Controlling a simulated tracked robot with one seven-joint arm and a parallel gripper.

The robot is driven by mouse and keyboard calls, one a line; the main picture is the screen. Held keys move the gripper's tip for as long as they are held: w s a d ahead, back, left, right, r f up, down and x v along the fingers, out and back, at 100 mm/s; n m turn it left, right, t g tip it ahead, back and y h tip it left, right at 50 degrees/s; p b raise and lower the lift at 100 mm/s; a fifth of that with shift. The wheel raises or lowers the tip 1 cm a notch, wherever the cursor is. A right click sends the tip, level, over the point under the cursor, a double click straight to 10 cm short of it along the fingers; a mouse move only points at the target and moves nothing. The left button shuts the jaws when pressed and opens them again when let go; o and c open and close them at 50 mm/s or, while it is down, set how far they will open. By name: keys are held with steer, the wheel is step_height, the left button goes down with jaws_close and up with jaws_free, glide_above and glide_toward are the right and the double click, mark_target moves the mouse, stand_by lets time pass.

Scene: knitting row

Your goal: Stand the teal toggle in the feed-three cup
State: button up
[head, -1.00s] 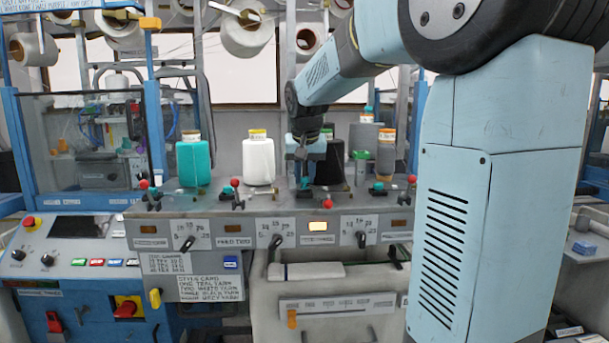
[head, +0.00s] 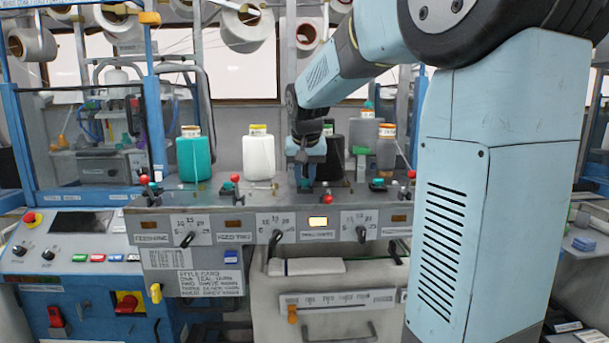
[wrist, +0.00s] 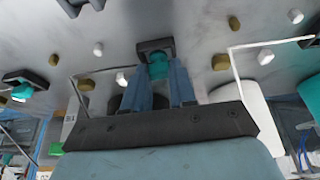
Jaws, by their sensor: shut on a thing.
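My gripper (head: 306,180) points straight down at the third feed position on the machine's grey top. In the wrist view its two blue-grey fingers (wrist: 172,82) are shut on the teal toggle (wrist: 158,70). The toggle's far end meets the dark feed-three cup (wrist: 153,46), which sticks out around and beyond it. I cannot tell how deep the toggle sits in the cup. In the head view the fingers mostly hide toggle and cup.
A teal bottle (head: 193,158), a white bottle (head: 258,157) and a black one (head: 332,160) stand behind the cups. Red-knobbed levers (head: 235,179) rise along the top. Another teal toggle (head: 377,184) stands to the right. An amber lamp (head: 318,222) is lit below the gripper.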

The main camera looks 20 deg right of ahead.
steer(key=o, duration=1)
steer(key=shift+f, duration=0.1)
steer(key=v, duration=1.3)
steer(key=shift+r, duration=0.35)
steer(key=shift+a, duration=0.1)
steer(key=s+a+f+n, duration=0.1)
steer(key=s+f, duration=0.7)
steer(key=s, duration=0.4)
steer(key=s+a+f+n+t+y, duration=0.1)
steer(key=s+f+n, duration=0.1)
steer(key=s+f, duration=0.7)
steer(key=s, duration=0.3)
steer(key=shift+s+a+f, duration=0.15)
steer(key=shift+a+f, duration=0.05)
steer(key=shift+f, duration=0.1)
